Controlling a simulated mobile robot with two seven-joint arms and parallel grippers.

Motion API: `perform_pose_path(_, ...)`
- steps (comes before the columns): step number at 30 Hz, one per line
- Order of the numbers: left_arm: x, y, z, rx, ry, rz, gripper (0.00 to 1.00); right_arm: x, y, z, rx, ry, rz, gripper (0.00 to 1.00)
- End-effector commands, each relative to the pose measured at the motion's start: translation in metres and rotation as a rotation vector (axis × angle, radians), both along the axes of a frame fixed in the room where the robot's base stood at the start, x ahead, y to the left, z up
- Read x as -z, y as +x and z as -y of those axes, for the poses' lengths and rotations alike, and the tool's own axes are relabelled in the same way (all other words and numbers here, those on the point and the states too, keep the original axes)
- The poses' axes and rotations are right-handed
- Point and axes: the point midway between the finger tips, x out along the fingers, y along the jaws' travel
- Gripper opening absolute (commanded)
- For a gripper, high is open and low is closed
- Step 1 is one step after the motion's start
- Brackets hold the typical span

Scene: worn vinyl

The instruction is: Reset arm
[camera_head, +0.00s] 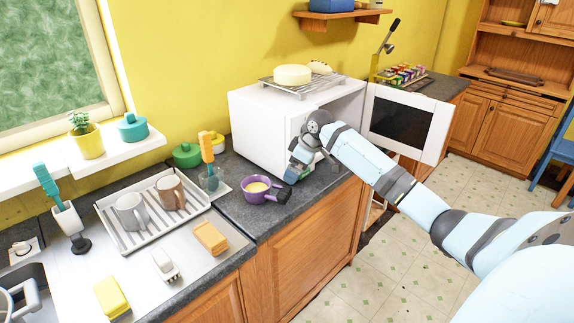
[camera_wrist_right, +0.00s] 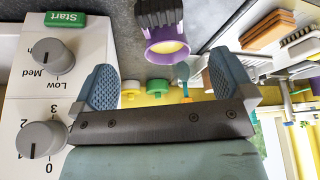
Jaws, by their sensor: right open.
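My right arm reaches in from the right in the head view. Its gripper (camera_head: 300,160) is by the front of the white microwave (camera_head: 262,130), just above the counter. In the right wrist view the gripper (camera_wrist_right: 168,86) has its two blue ridged fingers spread wide with nothing between them. The microwave's control panel (camera_wrist_right: 30,105), with grey knobs and a green Start button, is close beside one finger. The microwave door (camera_head: 440,130) stands open to the right. My left gripper is out of view.
A purple pot (camera_head: 259,191) of yellow contents stands on the counter near the gripper; it also shows in the wrist view (camera_wrist_right: 167,52). A dish rack (camera_head: 145,232) with two mugs, a sponge (camera_head: 111,297) and brushes fill the left. Open floor (camera_head: 350,282) lies right.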

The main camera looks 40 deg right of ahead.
Motion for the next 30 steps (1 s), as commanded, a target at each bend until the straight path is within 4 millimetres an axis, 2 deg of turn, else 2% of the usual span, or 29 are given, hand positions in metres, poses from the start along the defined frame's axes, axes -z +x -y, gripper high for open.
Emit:
perform_pose_path(8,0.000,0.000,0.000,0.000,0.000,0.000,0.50,0.002,-0.001,-0.002,-0.001,0.000,-0.001,1.00)
perform_pose_path(11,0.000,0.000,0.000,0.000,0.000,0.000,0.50,0.017,-0.008,-0.015,-0.011,-0.007,-0.013,1.00)
perform_pose_path(14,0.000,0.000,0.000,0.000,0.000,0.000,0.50,0.048,-0.028,-0.048,-0.030,-0.023,-0.037,1.00)
perform_pose_path(17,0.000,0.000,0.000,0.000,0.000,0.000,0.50,0.089,-0.064,-0.095,-0.049,-0.043,-0.062,1.00)
perform_pose_path(18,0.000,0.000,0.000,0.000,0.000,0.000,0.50,0.105,-0.083,-0.116,-0.052,-0.049,-0.072,1.00)
perform_pose_path(20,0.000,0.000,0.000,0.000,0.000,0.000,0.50,0.124,-0.113,-0.145,-0.051,-0.055,-0.078,1.00)
perform_pose_path(21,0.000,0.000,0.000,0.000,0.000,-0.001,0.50,0.134,-0.135,-0.164,-0.046,-0.058,-0.081,1.00)
perform_pose_path(25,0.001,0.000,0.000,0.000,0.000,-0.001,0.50,0.151,-0.204,-0.214,-0.001,-0.057,-0.081,1.00)
perform_pose_path(27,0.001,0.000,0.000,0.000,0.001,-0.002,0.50,0.152,-0.236,-0.231,0.035,-0.054,-0.078,1.00)
perform_pose_path(30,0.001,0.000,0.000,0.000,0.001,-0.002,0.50,0.147,-0.271,-0.247,0.087,-0.053,-0.075,1.00)
